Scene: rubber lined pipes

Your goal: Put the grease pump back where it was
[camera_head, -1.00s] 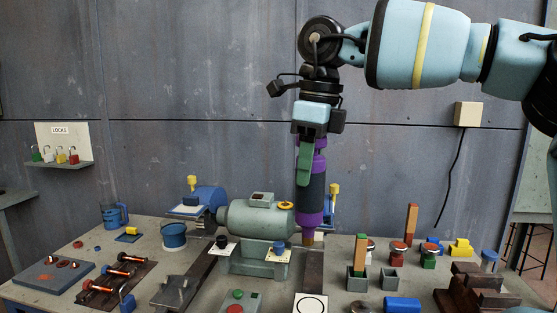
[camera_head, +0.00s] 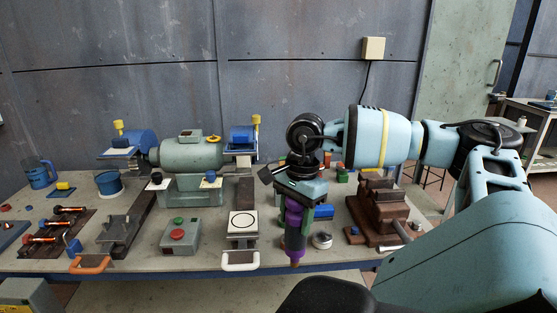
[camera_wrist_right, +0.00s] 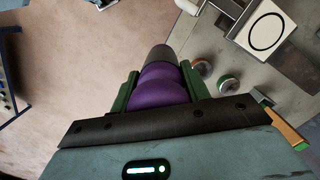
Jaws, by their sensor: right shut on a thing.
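The grease pump (camera_head: 294,228), a purple and dark grey cylinder with a brown tip, hangs nearly upright, tip down, from my right gripper (camera_head: 305,208). The gripper's green fingers are shut on its purple upper part. In the right wrist view the pump (camera_wrist_right: 162,88) sits between the green fingers (camera_wrist_right: 160,92), with bare floor around its far end and the table to the right. In the head view it overlaps the table's front part, right of the white square with a black circle (camera_head: 242,224). My left gripper is not in view.
The table (camera_head: 340,255) holds a green-grey motor (camera_head: 192,154), a red and green button box (camera_head: 180,235), a round metal-topped piece (camera_head: 321,240) close to the pump, and a brown vise-like block (camera_head: 382,212). A white handle (camera_head: 240,262) sticks out at the front edge.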

